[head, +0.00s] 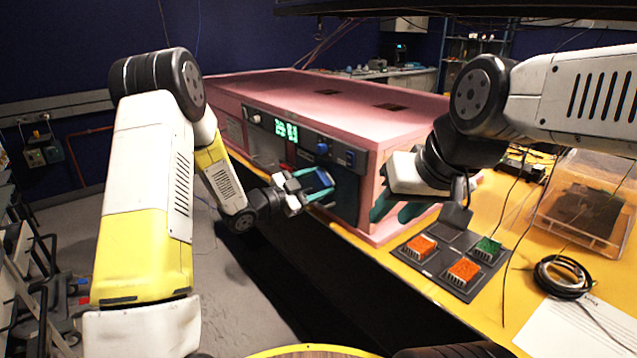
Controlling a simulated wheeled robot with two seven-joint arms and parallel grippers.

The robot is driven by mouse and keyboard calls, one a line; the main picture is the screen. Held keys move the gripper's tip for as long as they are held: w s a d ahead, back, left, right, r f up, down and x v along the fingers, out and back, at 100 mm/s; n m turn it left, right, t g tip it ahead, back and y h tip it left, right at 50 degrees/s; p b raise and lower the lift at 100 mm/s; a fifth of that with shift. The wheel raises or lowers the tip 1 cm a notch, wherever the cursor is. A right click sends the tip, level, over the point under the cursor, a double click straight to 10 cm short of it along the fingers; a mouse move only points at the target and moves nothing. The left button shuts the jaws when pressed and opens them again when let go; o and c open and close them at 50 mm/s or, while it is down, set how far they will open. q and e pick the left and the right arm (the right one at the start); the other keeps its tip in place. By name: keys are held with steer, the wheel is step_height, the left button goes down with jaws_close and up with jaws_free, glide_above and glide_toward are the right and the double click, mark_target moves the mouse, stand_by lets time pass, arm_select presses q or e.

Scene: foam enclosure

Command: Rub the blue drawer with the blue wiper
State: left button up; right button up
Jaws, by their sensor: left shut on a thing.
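My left gripper (313,188), with teal fingers, is shut on a small blue thing that looks like the blue wiper (318,180). It holds it in front of the pink unit's long front face. A dark blue-grey panel (346,198), which may be the blue drawer front, is just right of and behind the wiper. I cannot tell whether wiper and panel touch. My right gripper (396,212) is at the unit's right end with its teal fingers apart; nothing shows between them.
The pink unit (330,97) has a green display and knobs, and stands on a yellow table (460,210). A dark board (436,271) with orange and green blocks lies at right. Beyond are a clear box (620,225) and coiled black cable (561,277).

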arm_select(q)
steer(key=w+a, duration=0.2)
steer(key=w, duration=0.1)
steer(key=shift+a, duration=0.1)
stand_by(0.4)
steer(key=v, duration=0.6)
stand_by(0.5)
steer(key=shift+v, duration=1.5)
